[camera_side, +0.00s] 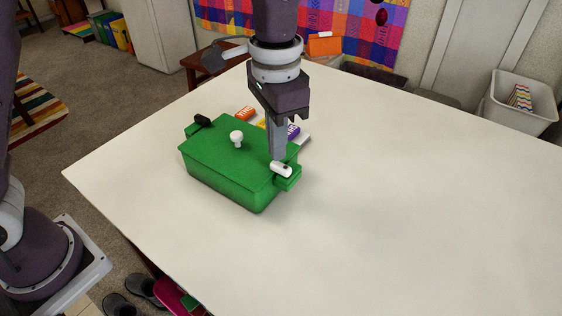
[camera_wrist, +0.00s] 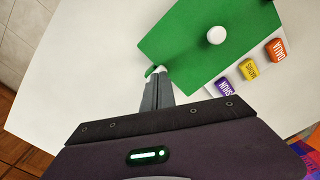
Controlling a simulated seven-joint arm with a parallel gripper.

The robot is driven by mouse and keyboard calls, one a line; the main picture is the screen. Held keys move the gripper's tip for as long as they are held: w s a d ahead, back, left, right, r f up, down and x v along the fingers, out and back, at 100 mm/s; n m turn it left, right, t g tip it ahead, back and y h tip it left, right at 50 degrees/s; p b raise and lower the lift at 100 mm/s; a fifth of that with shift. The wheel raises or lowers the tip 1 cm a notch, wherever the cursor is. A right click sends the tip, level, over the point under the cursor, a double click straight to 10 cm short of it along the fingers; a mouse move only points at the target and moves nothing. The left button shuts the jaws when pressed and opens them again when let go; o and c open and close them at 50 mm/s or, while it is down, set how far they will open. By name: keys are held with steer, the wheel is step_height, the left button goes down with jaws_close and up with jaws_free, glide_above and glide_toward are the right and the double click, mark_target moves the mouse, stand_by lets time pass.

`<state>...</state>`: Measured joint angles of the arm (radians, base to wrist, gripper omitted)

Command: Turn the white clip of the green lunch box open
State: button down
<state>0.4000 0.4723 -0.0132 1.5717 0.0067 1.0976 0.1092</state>
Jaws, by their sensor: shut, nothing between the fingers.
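The green lunch box (camera_side: 228,172) stands on the white table with its lid on and a white knob (camera_side: 237,137) on top. Its white clip (camera_side: 281,168) sits on the box's right end. A black clip (camera_side: 202,121) is on the opposite end. My gripper (camera_side: 278,157) points down, shut and empty, with its fingertips right beside the white clip. I cannot tell whether they touch. In the wrist view, the shut fingertips (camera_wrist: 159,76) are at the edge of the green lid (camera_wrist: 200,50), and they hide most of the white clip.
Behind the box lie small labelled blocks: orange (camera_side: 245,113), yellow (camera_wrist: 248,69) and purple (camera_wrist: 223,86), on a white strip. The white table (camera_side: 400,190) is clear to the right and in front. A white bin (camera_side: 520,105) stands beyond the table.

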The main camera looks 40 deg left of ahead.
steer(key=shift+f, duration=0.8)
stand_by(0.4)
steer(key=shift+s+r, duration=0.1)
steer(key=shift+r, duration=0.15)
steer(key=shift+s+a, duration=0.15)
steer(key=shift+s, duration=0.6)
steer(key=shift+s+a, duration=0.15)
steer(key=shift+s, duration=0.6)
steer(key=shift+f, duration=0.6)
